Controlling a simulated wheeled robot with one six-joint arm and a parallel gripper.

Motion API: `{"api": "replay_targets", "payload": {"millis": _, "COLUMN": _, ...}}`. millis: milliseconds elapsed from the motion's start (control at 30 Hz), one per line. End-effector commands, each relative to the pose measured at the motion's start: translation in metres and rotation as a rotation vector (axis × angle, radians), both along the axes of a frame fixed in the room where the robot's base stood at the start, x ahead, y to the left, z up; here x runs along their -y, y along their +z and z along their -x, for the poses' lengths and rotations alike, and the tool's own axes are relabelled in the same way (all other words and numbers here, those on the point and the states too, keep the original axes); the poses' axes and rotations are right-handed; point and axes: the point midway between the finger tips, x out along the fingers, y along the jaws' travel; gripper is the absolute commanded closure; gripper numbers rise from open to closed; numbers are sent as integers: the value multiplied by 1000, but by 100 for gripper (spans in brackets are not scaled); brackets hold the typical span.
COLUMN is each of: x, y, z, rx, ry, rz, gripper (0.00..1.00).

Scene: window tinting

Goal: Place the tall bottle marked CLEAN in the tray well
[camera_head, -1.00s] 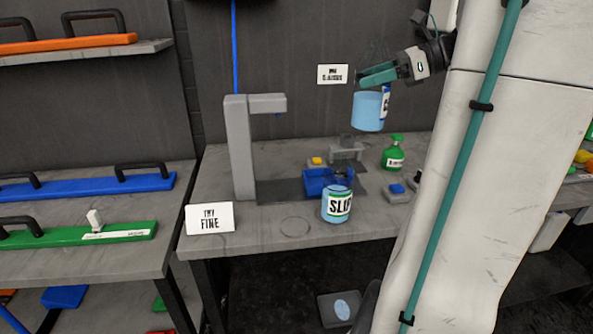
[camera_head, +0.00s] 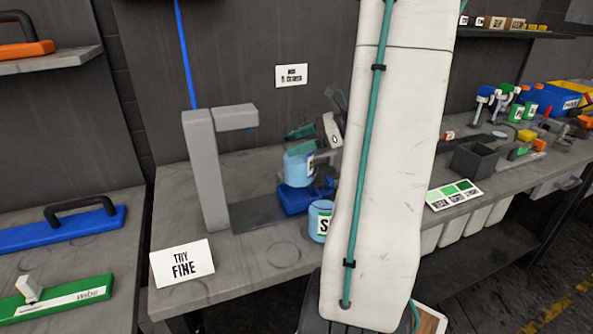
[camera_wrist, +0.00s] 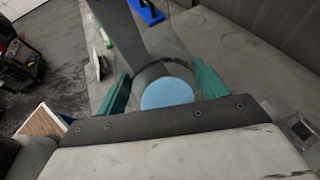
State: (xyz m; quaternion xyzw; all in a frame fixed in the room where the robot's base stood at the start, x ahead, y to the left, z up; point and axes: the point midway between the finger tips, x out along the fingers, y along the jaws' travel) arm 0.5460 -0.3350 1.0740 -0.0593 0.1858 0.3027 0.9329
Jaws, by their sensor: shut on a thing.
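My gripper (camera_head: 301,140) has teal fingers shut on a light-blue bottle (camera_head: 297,170). In the wrist view its round blue top (camera_wrist: 167,93) shows between the fingers. Its label is at the edge and too small to read, so I cannot tell if it says CLEAN. The bottle looks upright, over or just behind a blue tray (camera_head: 290,206) on the bench; I cannot tell whether they touch. A second light-blue bottle (camera_head: 318,222), its label partly hidden by my arm, stands in front of the tray. No tray well is clearly identifiable.
A grey post with an overhanging arm (camera_head: 205,170) stands left of the tray. A TRY FINE card (camera_head: 182,263) is at the front left. A dark bin (camera_head: 480,158) and several spray bottles are to the right. My arm hides the bench middle.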

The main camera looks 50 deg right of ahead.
Motion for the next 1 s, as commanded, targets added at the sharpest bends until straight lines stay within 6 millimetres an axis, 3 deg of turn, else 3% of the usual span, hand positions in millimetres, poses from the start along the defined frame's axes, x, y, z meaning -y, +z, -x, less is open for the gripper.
{"api": "replay_targets", "payload": {"millis": 467, "x": 0, "y": -54, "z": 0, "rx": -1, "ry": 0, "rz": -2, "gripper": 55}}
{"api": "replay_targets", "payload": {"millis": 867, "x": 0, "y": -60, "z": 0, "rx": -1, "ry": 1, "rz": -1, "gripper": 55}}
{"api": "replay_targets", "payload": {"millis": 900, "x": 0, "y": -59, "z": 0, "rx": 0, "ry": 0, "rz": 0, "gripper": 18}}
{"api": "replay_targets", "payload": {"millis": 933, "x": 0, "y": -59, "z": 0, "rx": 0, "ry": 0, "rz": 0, "gripper": 9}}
{"api": "replay_targets", "payload": {"millis": 1000, "x": 0, "y": -59, "z": 0, "rx": 0, "ry": 0, "rz": 0, "gripper": 7}}
